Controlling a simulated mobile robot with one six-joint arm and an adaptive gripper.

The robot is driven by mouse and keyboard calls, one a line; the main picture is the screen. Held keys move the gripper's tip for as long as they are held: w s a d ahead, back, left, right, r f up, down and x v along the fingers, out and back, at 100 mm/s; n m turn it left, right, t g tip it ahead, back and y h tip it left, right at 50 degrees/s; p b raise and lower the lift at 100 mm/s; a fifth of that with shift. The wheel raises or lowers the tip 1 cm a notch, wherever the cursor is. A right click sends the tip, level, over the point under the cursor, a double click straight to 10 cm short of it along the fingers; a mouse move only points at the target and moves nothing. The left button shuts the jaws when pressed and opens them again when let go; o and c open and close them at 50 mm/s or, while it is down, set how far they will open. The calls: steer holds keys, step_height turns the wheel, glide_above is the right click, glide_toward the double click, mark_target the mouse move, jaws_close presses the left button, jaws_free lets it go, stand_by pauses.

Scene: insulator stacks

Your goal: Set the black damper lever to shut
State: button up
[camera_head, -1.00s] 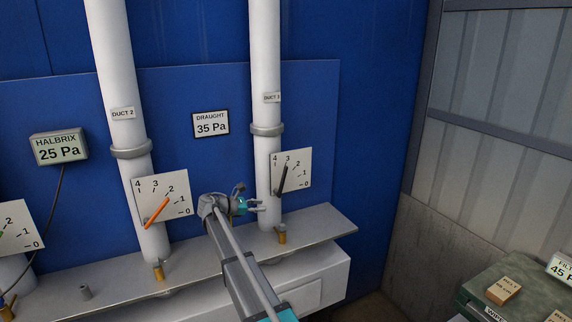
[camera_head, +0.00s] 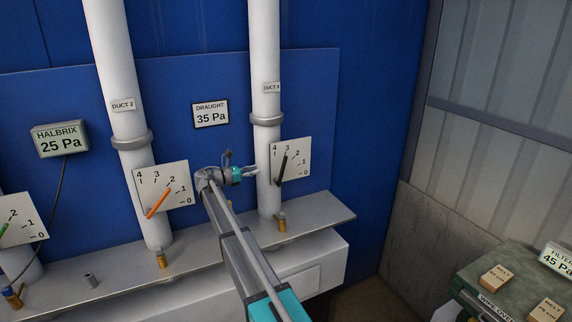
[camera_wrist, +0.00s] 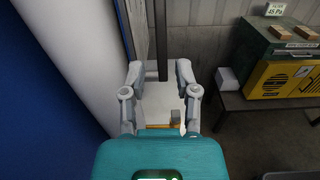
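The black damper lever (camera_head: 283,168) is on the white dial plate (camera_head: 302,160) of the right-hand duct. It points up, close to the 3 mark on a scale from 4 to 0. My gripper (camera_head: 242,167) is just left of that plate, at about lever height, with its fingers apart and empty. In the wrist view the dark lever (camera_wrist: 162,40) stands upright between the directions of my two open fingertips (camera_wrist: 160,76). I cannot tell whether its end lies between them or beyond them. No contact shows.
An orange lever (camera_head: 158,203) on the Duct 2 dial is left of my arm. A grey ledge (camera_head: 325,210) with brass fittings runs below the ducts. A display (camera_head: 210,114) reads draught 35 Pa. A green cabinet (camera_head: 520,270) with wooden blocks stands at the lower right.

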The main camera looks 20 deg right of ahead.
mark_target(283, 164)
steer(key=d, duration=1.3)
steer(key=shift+w, duration=0.2)
